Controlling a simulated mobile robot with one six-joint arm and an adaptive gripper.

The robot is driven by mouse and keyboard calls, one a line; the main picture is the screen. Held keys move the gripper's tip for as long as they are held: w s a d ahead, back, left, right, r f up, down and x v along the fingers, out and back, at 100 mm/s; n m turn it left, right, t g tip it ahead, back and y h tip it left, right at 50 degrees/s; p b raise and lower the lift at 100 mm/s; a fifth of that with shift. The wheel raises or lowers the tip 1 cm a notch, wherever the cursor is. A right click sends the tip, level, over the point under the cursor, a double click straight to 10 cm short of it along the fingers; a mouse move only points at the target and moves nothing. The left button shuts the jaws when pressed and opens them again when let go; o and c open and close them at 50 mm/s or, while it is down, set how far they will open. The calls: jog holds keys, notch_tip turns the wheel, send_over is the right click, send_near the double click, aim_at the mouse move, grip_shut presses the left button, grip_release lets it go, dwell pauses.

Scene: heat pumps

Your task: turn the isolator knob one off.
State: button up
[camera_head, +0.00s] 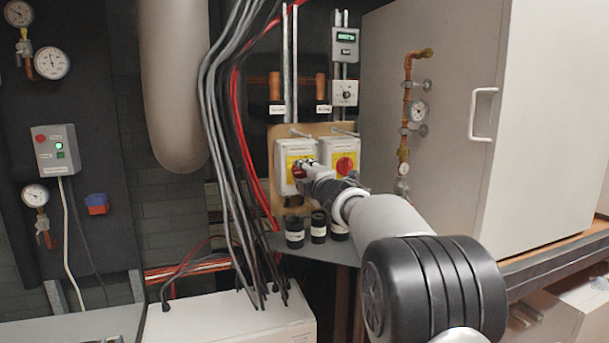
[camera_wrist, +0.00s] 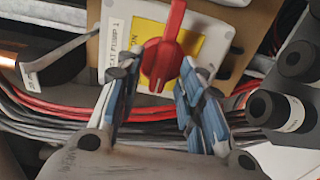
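Isolator one is a pale box (camera_head: 285,152) with a yellow plate, the left of two on a tan board. In the wrist view its label reads in part "PUMP 1", and its red knob (camera_wrist: 166,48) stands out over the yellow plate. My gripper (camera_head: 303,170) is at this box and hides most of the knob in the head view. In the wrist view my gripper (camera_wrist: 160,78) has its blue-grey fingers apart, one on each side of the knob's lower end. Whether either finger touches the knob is unclear.
A second isolator with a red knob (camera_head: 345,165) is close to the right. Black cylinders (camera_head: 295,231) stand on a shelf just below. Grey, black and red cables (camera_head: 222,130) hang at the left. A large pale cabinet (camera_head: 440,120) stands at the right.

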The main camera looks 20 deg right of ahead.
jog(key=shift+s, duration=0.1)
jog(key=s, duration=1.2)
jog(key=shift+d, duration=0.15)
jog(key=s+a+f+m+g, duration=0.4)
jog(key=s+f+m, duration=0.2)
jog(key=s, duration=0.8)
jog(key=s+a+f+m+g, duration=0.4)
jog(key=s+f, duration=0.5)
jog(key=s, duration=0.6)
jog(key=s+a+f+m+g, duration=0.4)
jog(key=s+f+m, duration=0.3)
jog(key=s, duration=0.7)
jog(key=shift+s+a+f+m+g+h, duration=0.2)
jog(key=shift+s+f+m+g+h, duration=0.1)
jog(key=shift+m+g, duration=0.45)
